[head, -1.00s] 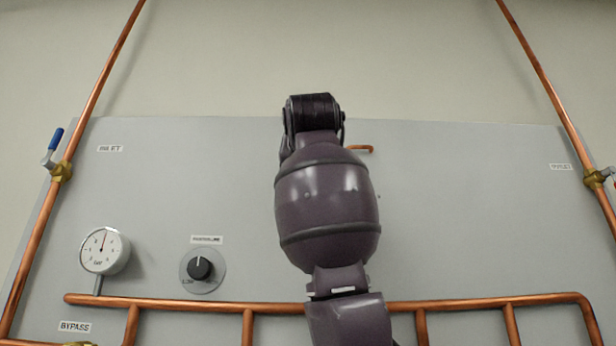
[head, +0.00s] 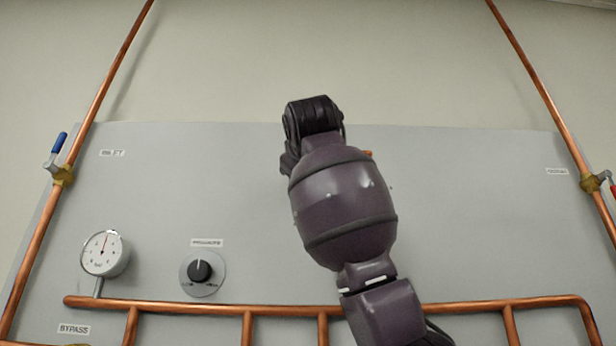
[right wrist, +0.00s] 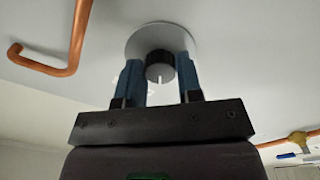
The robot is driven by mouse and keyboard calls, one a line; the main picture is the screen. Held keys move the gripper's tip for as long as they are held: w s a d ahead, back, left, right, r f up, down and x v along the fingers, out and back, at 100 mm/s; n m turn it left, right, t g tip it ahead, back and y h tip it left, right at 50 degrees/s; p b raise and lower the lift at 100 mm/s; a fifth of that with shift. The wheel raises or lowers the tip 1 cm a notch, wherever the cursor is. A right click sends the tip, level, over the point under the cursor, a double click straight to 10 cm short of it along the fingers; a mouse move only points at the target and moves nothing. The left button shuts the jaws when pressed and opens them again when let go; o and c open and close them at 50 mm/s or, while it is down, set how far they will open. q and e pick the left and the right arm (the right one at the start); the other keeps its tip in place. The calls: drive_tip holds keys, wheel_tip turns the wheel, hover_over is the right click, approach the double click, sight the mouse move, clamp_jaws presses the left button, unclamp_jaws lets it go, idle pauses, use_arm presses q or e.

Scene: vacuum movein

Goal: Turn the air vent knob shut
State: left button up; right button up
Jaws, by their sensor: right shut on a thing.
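In the right wrist view, a black round knob (right wrist: 159,64) with a white pointer line sits on a pale round plate (right wrist: 138,43) on the panel. My right gripper (right wrist: 160,76) has its two blue fingers on either side of this knob and is shut on it. The white line points toward the gripper's palm. In the head view my right arm stands in front of the panel's middle and hides this knob and the gripper. No label for the knob is readable. My left gripper is in neither view.
The grey panel (head: 470,220) carries another black knob (head: 200,271) and a gauge (head: 105,253) at the left. Copper pipes (head: 460,307) run low across it and up both sides. A bent copper pipe (right wrist: 42,66) is near the gripper. A blue-handled valve (head: 59,160) is upper left.

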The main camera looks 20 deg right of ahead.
drive_tip(key=shift+n, duration=1.2)
drive_tip(key=o, duration=0.9)
drive_tip(key=shift+b+v, duration=1.4)
drive_tip(key=shift+v, duration=4.05)
